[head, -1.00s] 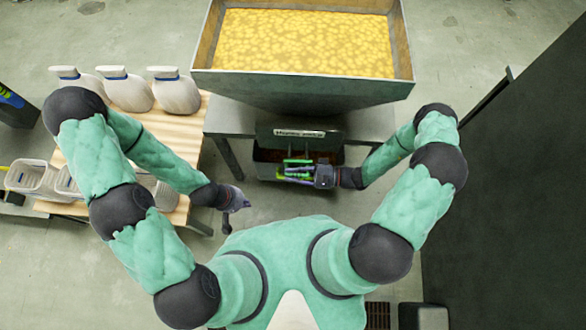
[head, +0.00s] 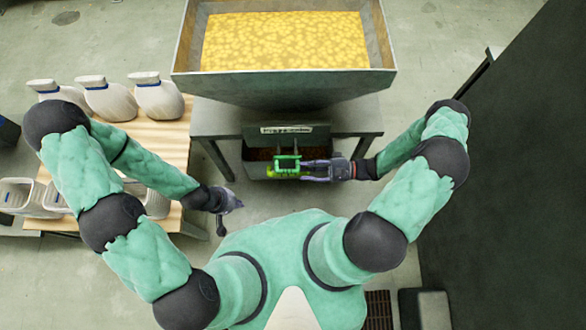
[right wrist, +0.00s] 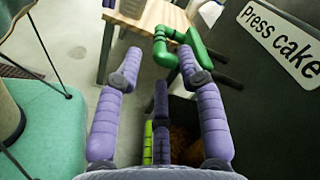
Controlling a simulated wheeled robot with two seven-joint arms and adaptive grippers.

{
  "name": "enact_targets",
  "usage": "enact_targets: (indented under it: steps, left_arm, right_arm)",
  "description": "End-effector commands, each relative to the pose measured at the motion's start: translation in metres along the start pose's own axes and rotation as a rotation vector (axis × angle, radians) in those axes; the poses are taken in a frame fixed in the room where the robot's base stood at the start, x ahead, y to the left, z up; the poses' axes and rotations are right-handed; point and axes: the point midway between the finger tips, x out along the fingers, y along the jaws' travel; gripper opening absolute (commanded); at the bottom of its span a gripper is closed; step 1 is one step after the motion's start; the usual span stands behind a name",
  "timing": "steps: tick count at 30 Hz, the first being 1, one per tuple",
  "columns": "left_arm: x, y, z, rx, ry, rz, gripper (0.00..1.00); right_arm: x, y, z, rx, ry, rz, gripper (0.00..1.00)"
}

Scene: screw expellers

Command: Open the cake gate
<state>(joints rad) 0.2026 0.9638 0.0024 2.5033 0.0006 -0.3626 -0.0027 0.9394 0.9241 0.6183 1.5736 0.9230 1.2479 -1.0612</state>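The cake gate's green handle (head: 286,164) sits at the front of the dark box below the hopper, under the panel labelled "Press cake" (head: 287,130). In the right wrist view, the green bent handle (right wrist: 165,45) is ahead, near the fingertips. My right gripper (head: 306,170) comes in from the right, with its purple fingers beside the handle. In the right wrist view its fingers are spread apart, and I see no closed grip on the handle. My left gripper (head: 232,204) hangs in free space left of the box; its fingers are too small to read.
The hopper (head: 285,95) full of yellow material stands on a grey table (head: 355,122). A wooden table (head: 165,140) at the left holds white jugs (head: 158,97) and white containers (head: 45,200). A dark wall (head: 520,180) stands at the right.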

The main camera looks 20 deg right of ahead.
Motion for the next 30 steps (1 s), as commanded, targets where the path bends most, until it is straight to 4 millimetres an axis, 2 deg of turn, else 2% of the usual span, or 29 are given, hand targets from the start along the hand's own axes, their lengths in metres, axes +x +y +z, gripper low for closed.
enact_targets:
  steps: [3, 9, 30]
  left_arm:
    - [0.0, 0.0, 0.0, 0.0, 0.0, 0.0, 0.0]
    - [0.0, 0.0, 0.0, 0.0, 0.0, 0.0, 0.0]
    - [0.0, 0.0, 0.0, 0.0, 0.0, 0.0, 0.0]
  right_arm:
    - [-0.019, 0.0, 0.0, -0.001, 0.003, 0.0, 0.39]
    - [-0.034, 0.001, 0.0, -0.001, 0.001, 0.001, 0.39]
    - [-0.036, 0.0, 0.0, 0.0, 0.0, 0.001, 0.39]
